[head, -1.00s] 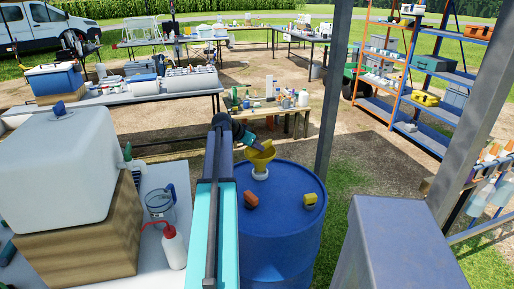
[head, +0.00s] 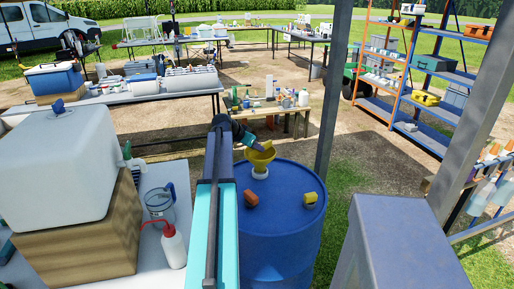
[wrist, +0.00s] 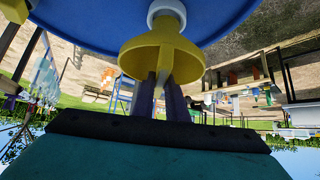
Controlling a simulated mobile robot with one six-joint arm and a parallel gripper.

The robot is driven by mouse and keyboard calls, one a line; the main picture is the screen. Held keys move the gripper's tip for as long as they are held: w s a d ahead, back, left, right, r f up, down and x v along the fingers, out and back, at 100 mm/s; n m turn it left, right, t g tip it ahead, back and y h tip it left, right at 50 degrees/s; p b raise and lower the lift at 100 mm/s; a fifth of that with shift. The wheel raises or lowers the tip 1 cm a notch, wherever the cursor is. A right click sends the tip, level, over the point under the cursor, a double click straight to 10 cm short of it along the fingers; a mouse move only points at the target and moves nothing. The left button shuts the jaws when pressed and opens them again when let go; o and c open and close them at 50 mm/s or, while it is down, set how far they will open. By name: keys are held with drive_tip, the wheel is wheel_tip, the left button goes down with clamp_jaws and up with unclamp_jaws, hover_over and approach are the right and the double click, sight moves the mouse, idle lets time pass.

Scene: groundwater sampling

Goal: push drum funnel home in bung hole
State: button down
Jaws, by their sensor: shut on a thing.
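The yellow drum funnel (head: 262,159) stands upright on top of the blue drum (head: 285,225), over a white collar (head: 260,174) at the bung hole. My gripper (head: 256,147) reaches in from the left at the funnel's rim. The wrist view is upside down and shows the yellow funnel (wrist: 150,52) up close, its white collar (wrist: 166,12) against the blue drum top (wrist: 90,18). My gripper's fingers (wrist: 165,88) are shut on the funnel at its wide end. The stem inside the bung hole is hidden, so its depth cannot be told.
An orange cap (head: 251,198) and a yellow cap (head: 310,199) sit on the drum top. At left a bench holds a white tank (head: 60,165), a jug (head: 160,203) and a red-topped wash bottle (head: 173,247). A grey post (head: 333,90) rises behind the drum.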

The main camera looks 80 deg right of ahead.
drive_tip(key=shift+f+b, duration=0.8)
drive_tip(key=shift+f, duration=0.3)
drive_tip(key=c, duration=1.7)
unclamp_jaws()
drive_tip(key=shift+r, duration=0.1)
drive_tip(key=b+v, duration=0.1)
drive_tip(key=v, duration=1.2)
drive_tip(key=shift+w+a+r+b, duration=0.2)
drive_tip(key=shift+r+b, duration=0.05)
drive_tip(key=shift+b, duration=0.15)
